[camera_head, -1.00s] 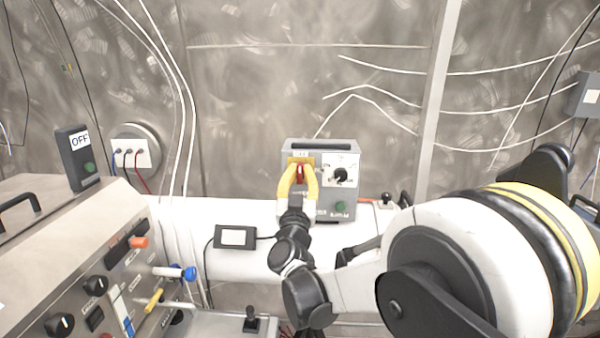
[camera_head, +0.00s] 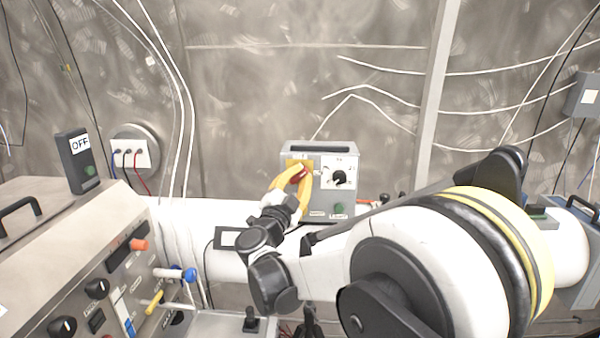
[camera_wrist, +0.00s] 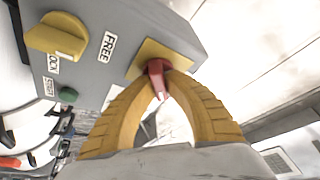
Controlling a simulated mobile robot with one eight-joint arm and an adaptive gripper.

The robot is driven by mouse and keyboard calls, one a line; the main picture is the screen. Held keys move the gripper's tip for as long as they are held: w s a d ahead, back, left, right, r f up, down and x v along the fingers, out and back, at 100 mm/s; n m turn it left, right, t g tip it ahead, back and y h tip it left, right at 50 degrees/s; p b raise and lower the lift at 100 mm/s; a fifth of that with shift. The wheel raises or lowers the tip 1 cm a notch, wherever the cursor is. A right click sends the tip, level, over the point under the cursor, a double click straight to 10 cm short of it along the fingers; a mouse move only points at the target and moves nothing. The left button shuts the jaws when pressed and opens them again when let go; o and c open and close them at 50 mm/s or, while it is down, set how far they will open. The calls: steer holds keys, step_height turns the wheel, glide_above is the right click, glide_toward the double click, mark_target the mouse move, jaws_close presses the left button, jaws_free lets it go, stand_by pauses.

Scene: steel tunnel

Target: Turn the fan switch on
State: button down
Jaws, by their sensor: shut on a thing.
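A grey box (camera_head: 322,152) stands against the back wall. Its front has a small red switch handle (camera_head: 299,175) on a yellow plate (camera_head: 293,163). The red handle also shows in the wrist view (camera_wrist: 158,80), in front of its yellow plate (camera_wrist: 150,56). My gripper (camera_head: 302,180) has yellow fingers, which are shut on the red handle with their tips close to the plate. In the wrist view my gripper (camera_wrist: 163,82) holds the handle between both fingertips. The fingers partly cover the handle, so its exact angle is hard to read.
Right of the switch are a knob (camera_head: 340,177) and a green button (camera_head: 339,208) on the same box. A sloped control console (camera_head: 60,230) fills the lower left. A white pipe (camera_head: 180,230) runs below the box. An OFF-labelled box (camera_head: 78,160) stands at left.

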steer(key=m+g, duration=0.1)
steer(key=m, duration=0.1)
steer(key=m+g+p, duration=0.1)
steer(key=m, duration=0.2)
steer(key=shift+h+p, duration=0.3)
steer(key=shift+h, duration=0.1)
steer(key=shift+d+f+m+g+p, duration=0.1)
steer(key=shift+m+g+p, duration=0.3)
steer(key=shift+m, duration=0.6)
steer(key=shift+f+m+g+p, duration=0.1)
steer(key=shift+m+g+p, duration=0.25)
steer(key=shift+m, duration=0.65)
steer(key=c, duration=1.4)
jaws_free()
steer(key=v, duration=1.2)
